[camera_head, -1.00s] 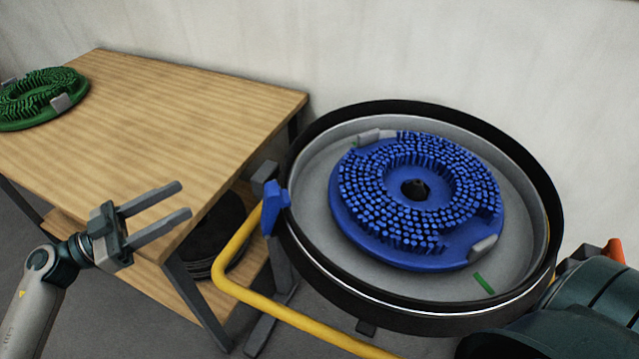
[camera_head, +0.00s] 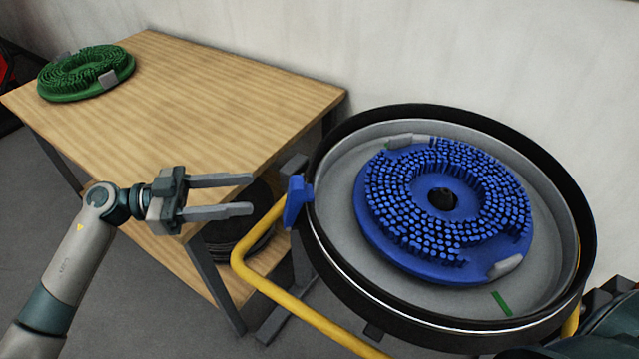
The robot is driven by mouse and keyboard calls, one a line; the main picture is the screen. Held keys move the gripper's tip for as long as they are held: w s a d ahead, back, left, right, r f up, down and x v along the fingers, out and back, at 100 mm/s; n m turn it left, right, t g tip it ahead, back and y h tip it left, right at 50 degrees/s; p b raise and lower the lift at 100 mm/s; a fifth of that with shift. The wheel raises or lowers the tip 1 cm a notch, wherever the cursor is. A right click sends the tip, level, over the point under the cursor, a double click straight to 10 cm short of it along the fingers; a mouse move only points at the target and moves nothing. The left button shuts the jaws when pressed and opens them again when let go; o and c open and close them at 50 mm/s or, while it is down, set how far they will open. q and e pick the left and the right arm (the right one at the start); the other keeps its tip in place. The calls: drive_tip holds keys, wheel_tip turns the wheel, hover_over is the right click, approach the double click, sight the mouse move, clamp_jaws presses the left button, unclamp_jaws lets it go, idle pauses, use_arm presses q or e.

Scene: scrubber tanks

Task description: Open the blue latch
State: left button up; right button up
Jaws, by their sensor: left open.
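The blue latch (camera_head: 294,201) sits on the left outer rim of the round black tank (camera_head: 432,329). My left gripper (camera_head: 252,194) is open and empty, its two fingers pointing right toward the latch. In the picture its fingertips are a short way left of the latch, with a gap between them. My right gripper is out of view; only a dark part of my own body shows at the lower right.
A blue brush disc (camera_head: 375,231) lies inside the tank. A yellow bar (camera_head: 285,309) runs below the latch. A wooden table (camera_head: 215,90) stands at the left with a green brush disc (camera_head: 88,94) on it. Dark round items (camera_head: 240,232) sit on its lower shelf.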

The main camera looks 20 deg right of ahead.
use_arm(q)
approach(305, 188)
drive_tip(key=shift+s+d+r+p, duration=0.3)
drive_tip(key=shift+s+d+r, duration=0.25)
drive_tip(key=shift+d, duration=0.15)
drive_tip(key=p+x, duration=0.1)
drive_tip(key=x, duration=0.9)
drive_tip(key=shift+d+f, duration=0.15)
drive_tip(key=shift+d, duration=0.3)
drive_tip(key=shift+s, duration=0.1)
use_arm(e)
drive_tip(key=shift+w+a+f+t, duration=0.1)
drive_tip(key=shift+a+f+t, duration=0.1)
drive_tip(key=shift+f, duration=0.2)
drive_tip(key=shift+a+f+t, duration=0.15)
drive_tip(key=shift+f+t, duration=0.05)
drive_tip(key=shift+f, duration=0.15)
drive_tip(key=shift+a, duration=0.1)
use_arm(q)
drive_tip(key=shift+c, duration=1.1)
clamp_jaws()
